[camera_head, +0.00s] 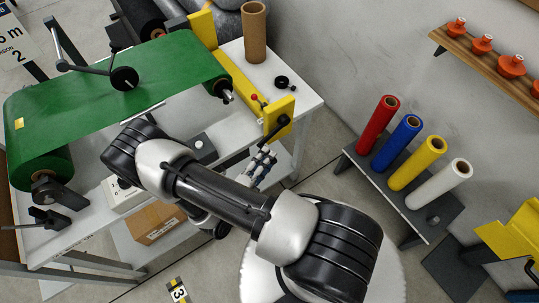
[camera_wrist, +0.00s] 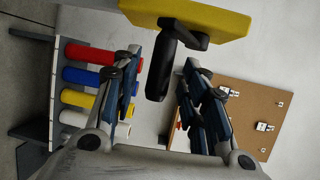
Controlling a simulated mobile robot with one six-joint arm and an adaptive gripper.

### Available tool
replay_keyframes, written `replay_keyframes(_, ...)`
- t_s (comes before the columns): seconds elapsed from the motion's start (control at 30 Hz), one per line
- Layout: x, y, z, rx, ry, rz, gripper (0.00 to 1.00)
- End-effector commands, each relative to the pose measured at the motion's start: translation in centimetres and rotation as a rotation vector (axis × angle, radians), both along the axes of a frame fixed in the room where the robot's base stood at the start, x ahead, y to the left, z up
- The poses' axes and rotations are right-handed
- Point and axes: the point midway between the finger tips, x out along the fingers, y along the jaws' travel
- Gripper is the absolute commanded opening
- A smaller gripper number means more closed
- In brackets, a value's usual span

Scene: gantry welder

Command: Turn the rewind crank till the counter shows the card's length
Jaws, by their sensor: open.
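The rewind crank (camera_head: 275,127) is a black arm with a black grip on the outer side of a yellow end plate (camera_head: 283,112). In the wrist view the crank's black grip (camera_wrist: 161,70) hangs from the yellow plate (camera_wrist: 200,14), between and beyond my finger tips. My gripper (camera_head: 265,160) is open and empty, just below the crank; its two fingers also show in the wrist view (camera_wrist: 160,85). Green film (camera_head: 120,85) runs across the table under a black measuring wheel (camera_head: 124,78). I cannot make out a counter reading.
A cardboard tube (camera_head: 254,32) and black ring (camera_head: 281,83) sit on the white table (camera_head: 305,98). A rack (camera_head: 385,190) with red, blue, yellow and white rolls stands to the right. A wooden shelf (camera_head: 490,62) holds orange parts. A cardboard box (camera_head: 157,221) lies below.

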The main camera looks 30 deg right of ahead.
Motion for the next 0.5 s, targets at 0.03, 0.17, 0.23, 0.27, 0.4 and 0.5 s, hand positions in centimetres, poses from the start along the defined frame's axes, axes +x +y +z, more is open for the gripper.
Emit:
replay_keyframes(0.03,0.2,-0.8,-0.2,0.0,0.002,-0.006,0.4)
replay_keyframes(0.17,0.8,-1.9,-0.3,0.0,0.001,-0.002,0.4)
replay_keyframes(0.23,1.0,-2.2,-0.3,0.0,0.001,-0.002,0.4)
replay_keyframes(0.27,1.0,-2.3,-0.3,0.0,0.001,-0.001,0.4)
replay_keyframes(0.4,1.2,-2.5,-0.3,0.0,0.001,0.0,0.4)
replay_keyframes(0.5,1.2,-2.5,-0.3,0.0,0.0,0.001,0.4)
